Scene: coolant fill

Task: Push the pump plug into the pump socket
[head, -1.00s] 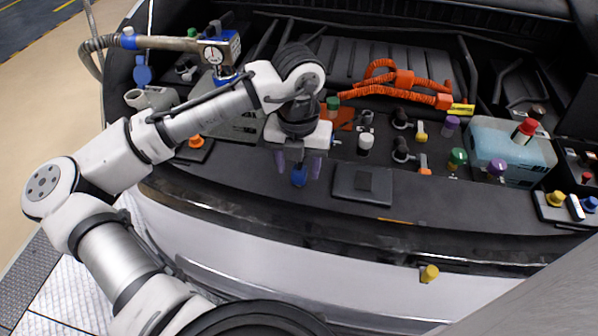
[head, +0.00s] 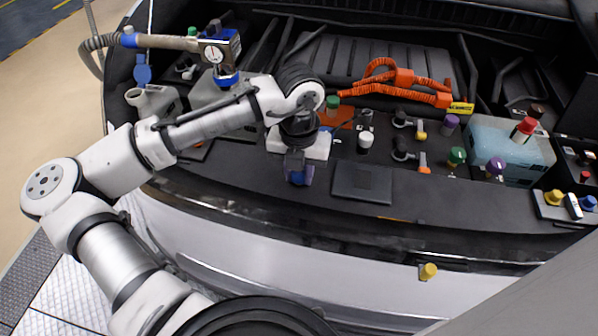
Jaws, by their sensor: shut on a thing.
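My gripper (head: 299,173) points down at the front deck of the engine bay, left of the flat black square plate. Its purple-tipped fingers are shut on a small blue-topped piece (head: 296,179), which looks like the pump plug. The fingers hide most of it, and I cannot tell whether it stands on the deck or is lifted. I cannot make out which part is the pump socket.
The black square plate (head: 362,182) lies just right of my gripper. A white-capped post (head: 365,141), orange cables (head: 400,82) and a pale blue tank (head: 512,150) stand behind and to the right. A yellow knob (head: 428,271) is on the front bumper.

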